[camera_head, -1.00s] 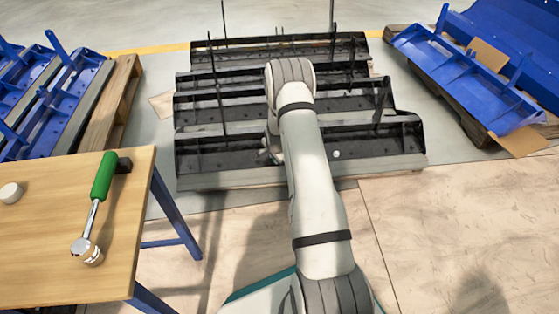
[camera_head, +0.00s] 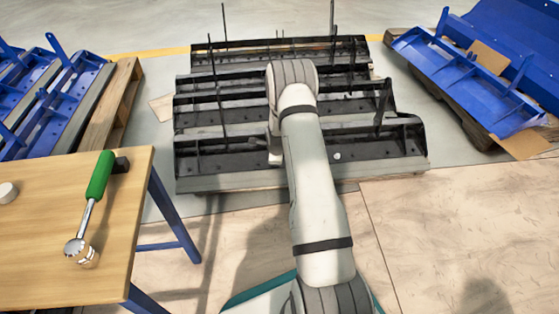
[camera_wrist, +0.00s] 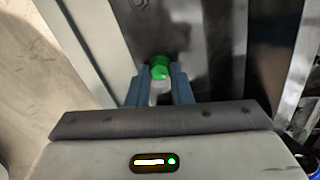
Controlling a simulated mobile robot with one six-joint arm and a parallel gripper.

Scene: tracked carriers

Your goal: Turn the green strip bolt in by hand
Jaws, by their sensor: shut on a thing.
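The green strip bolt (camera_wrist: 159,67) shows in the wrist view, with its bright green end at the tips of my gripper (camera_wrist: 160,76). The two blue-grey fingers stand on either side of it and are shut on it. A pale piece lies between the fingers below the green. The bolt is against a dark metal face of the front black carrier (camera_head: 390,150); how deep it sits cannot be seen. In the head view my arm hides the bolt and most of the gripper.
A wooden table (camera_head: 50,195) at the left holds a ratchet with a green handle (camera_head: 99,176) and a white round piece (camera_head: 7,192). Blue carriers (camera_head: 60,105) lie at the far left and more blue parts (camera_head: 470,85) at the right. Floor to the front right is clear.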

